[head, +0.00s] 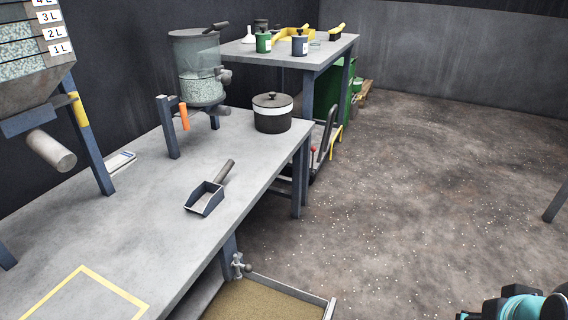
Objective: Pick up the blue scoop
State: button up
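The scoop (204,199) lies on the grey workbench near its right edge. Its pan is dark blue-grey and open at the front, and its grey handle points up and to the right. Nothing touches it. A teal and dark part of my own arm shows in the bottom right corner, far from the scoop and apart from the bench. My gripper's fingers are not in view.
The workbench (150,205) also bears a dark lidded pot (272,114), a clear hopper (198,75) and an orange-handled stand (170,128). A sand-filled tray (262,303) sits below the bench. Floor at right is mostly clear.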

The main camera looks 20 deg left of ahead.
aim_at(204, 200)
jog(key=z, duration=0.05)
jog(key=i, duration=1.5)
jog(key=u, duration=1.3)
jog(key=i, duration=0.95)
jog(key=u, duration=0.8)
